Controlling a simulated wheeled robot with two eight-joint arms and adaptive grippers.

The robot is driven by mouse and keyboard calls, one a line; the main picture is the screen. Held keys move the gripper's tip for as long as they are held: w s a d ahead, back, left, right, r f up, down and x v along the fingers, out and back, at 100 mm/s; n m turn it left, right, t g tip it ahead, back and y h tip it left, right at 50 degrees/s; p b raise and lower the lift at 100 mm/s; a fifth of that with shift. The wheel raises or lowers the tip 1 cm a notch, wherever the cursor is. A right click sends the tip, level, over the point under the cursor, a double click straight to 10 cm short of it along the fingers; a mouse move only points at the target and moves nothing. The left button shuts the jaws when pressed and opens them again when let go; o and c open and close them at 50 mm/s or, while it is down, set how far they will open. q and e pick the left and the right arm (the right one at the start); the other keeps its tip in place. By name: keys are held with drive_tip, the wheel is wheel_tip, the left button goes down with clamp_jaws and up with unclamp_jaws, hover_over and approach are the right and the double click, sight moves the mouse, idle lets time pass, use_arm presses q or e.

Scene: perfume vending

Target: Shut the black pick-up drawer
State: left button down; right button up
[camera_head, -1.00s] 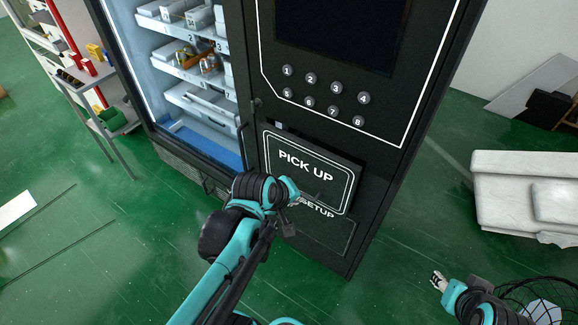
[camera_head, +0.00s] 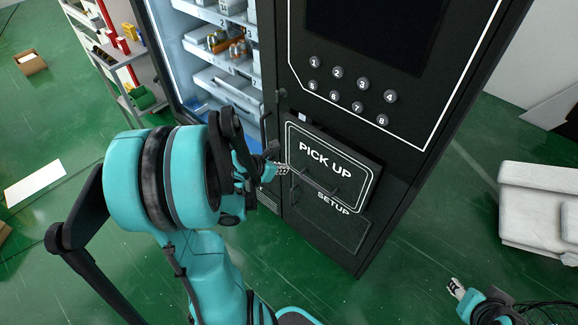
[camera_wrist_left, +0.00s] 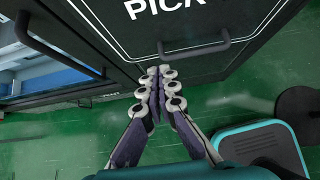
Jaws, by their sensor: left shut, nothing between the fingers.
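The black pick-up drawer (camera_head: 318,150) is in the lower part of the vending machine, with "PICK UP" in white and a dark bar handle (camera_head: 318,184). Its right edge seems to stand slightly proud of the machine front; how far open it is I cannot tell. My left gripper (camera_head: 282,169) is shut and empty near the drawer's lower left side. In the left wrist view, its closed fingertips (camera_wrist_left: 161,72) lie just below the left end of the handle (camera_wrist_left: 195,49); contact is unclear. My right gripper (camera_head: 455,286) is small at the lower right, away from the machine.
A "SETUP" panel (camera_head: 328,222) is below the drawer. The glass-fronted shelves (camera_head: 225,55) are to the left, with a vertical door handle between. A grey rack (camera_head: 140,98) stands farther left. Green floor in front is mostly clear.

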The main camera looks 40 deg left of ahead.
sight(307, 153)
use_arm(q)
drive_tip(key=b+x, duration=0.1)
drive_tip(key=x, duration=0.2)
drive_tip(key=w+r+b+x, duration=0.1)
drive_tip(key=x, duration=0.3)
drive_tip(key=b+x, duration=0.2)
drive_tip(key=x, duration=0.1)
drive_tip(key=shift+w+d, duration=0.1)
drive_tip(key=shift+w, duration=0.85)
drive_tip(key=w, duration=0.5)
drive_tip(key=shift+d+r, duration=0.1)
drive_tip(key=shift+d, duration=0.1)
drive_tip(key=shift+s+r, duration=0.1)
drive_tip(key=shift+s+a, duration=0.1)
